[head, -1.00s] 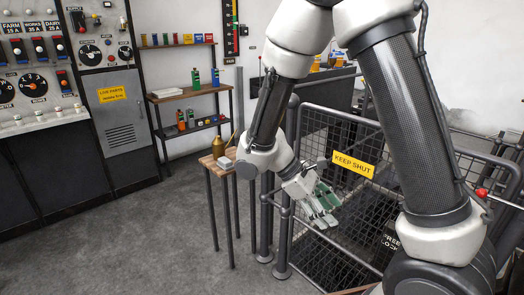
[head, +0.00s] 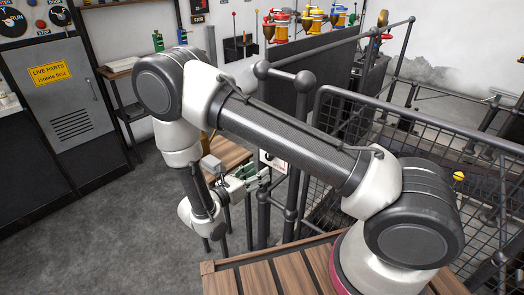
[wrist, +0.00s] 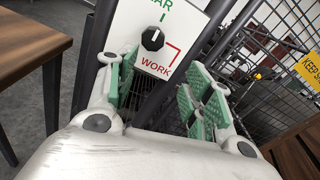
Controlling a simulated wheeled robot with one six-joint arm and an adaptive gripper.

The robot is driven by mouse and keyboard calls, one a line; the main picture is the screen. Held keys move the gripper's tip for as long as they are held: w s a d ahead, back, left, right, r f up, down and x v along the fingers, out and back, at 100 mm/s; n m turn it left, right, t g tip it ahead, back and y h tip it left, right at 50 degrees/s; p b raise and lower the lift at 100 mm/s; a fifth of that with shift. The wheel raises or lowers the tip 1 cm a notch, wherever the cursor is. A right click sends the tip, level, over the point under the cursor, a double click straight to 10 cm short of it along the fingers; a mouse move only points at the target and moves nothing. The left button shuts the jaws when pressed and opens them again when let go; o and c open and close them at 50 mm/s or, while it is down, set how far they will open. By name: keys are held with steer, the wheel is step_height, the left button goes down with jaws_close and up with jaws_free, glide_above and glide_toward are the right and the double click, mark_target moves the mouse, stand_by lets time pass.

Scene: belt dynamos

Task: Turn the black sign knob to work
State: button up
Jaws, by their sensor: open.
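The black sign knob (wrist: 152,39) sits on a white sign plate (wrist: 180,22) in the wrist view. The plate has green lettering ending in "AR" at the top and red "WORK" at the bottom. The knob's white mark points up towards the green tick, away from the red bracket by "WORK". My gripper (wrist: 163,88) is open and empty, its green-padded fingers apart below the knob and not touching it. In the head view my gripper (head: 255,180) is beside the plate (head: 272,163), whose knob is too small to make out.
Dark posts and mesh fencing (head: 330,130) stand around the plate. A wooden table (head: 228,152) is close to my gripper. A yellow "KEEP SHUT" sign (wrist: 312,68) hangs on the mesh at right. A grey cabinet (head: 60,95) stands at left, with open floor before it.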

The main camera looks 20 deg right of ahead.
steer(key=w+d+r+t, duration=0.1)
steer(key=w+d, duration=0.4)
steer(key=shift+w+d+n, duration=0.25)
steer(key=shift+w+n, duration=0.05)
steer(key=shift+n, duration=0.1)
steer(key=c, duration=1)
